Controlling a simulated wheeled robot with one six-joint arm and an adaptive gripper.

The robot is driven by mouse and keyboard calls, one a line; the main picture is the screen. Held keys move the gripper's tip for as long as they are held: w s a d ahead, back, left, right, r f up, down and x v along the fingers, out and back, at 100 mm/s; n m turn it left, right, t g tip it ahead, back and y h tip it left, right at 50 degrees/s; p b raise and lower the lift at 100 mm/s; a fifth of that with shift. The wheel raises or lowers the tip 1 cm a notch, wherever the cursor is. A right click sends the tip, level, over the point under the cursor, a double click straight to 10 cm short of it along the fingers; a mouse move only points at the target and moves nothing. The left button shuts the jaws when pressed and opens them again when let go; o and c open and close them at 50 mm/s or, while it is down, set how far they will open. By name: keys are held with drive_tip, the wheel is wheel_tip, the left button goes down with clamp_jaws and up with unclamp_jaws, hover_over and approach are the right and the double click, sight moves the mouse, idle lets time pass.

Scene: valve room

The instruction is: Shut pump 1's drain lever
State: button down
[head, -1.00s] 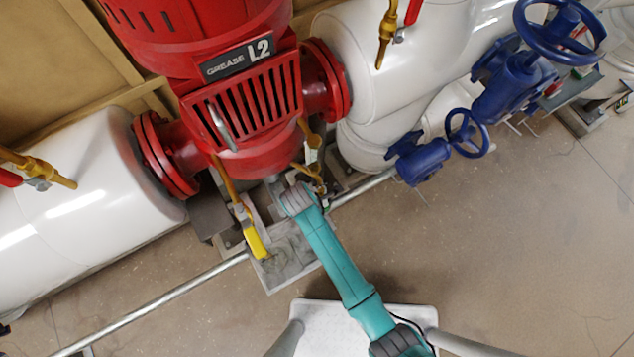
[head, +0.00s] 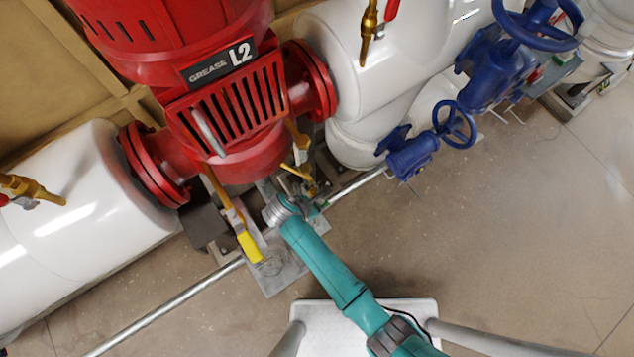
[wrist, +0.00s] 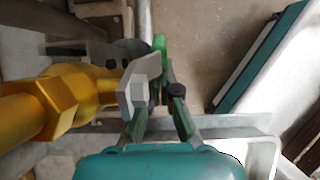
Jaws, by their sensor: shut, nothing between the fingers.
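The red pump (head: 225,120), labelled GREASE L2, stands at upper left in the head view; no pump number is readable. A brass valve pipe (head: 300,140) comes down by its base. In the wrist view, brass fittings (wrist: 80,95) lie to the left, with a grey plate-like part (wrist: 138,85) against or just beside my fingers. A bright green piece (wrist: 160,45), perhaps a lever's grip, shows just beyond the tips. My gripper (wrist: 162,80) is shut and empty beside these parts; contact is unclear. In the head view, my wrist largely hides the fingers and the fittings there.
A yellow-handled lever (head: 249,246) hangs left of my wrist. Blue handwheel valves (head: 412,157) stand at right. White pipes (head: 75,190) flank the pump, and a thin metal pipe (head: 160,310) runs low along the floor. The floor at right (head: 530,240) is open.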

drive_tip(key=shift+r, duration=0.1)
drive_tip(key=r, duration=0.9)
drive_tip(key=shift+w+a, duration=0.25)
drive_tip(key=shift+s+d+r, duration=0.1)
drive_tip(key=shift+d+r, duration=0.25)
drive_tip(key=shift+r, duration=0.15)
drive_tip(key=s+a+y, duration=0.1)
drive_tip(key=s+a+g, duration=0.1)
drive_tip(key=s+a+y, duration=0.1)
drive_tip(key=a, duration=0.1)
drive_tip(key=shift+s+r+g+y, duration=0.1)
drive_tip(key=shift+r+g+y, duration=0.2)
drive_tip(key=shift+g, duration=0.1)
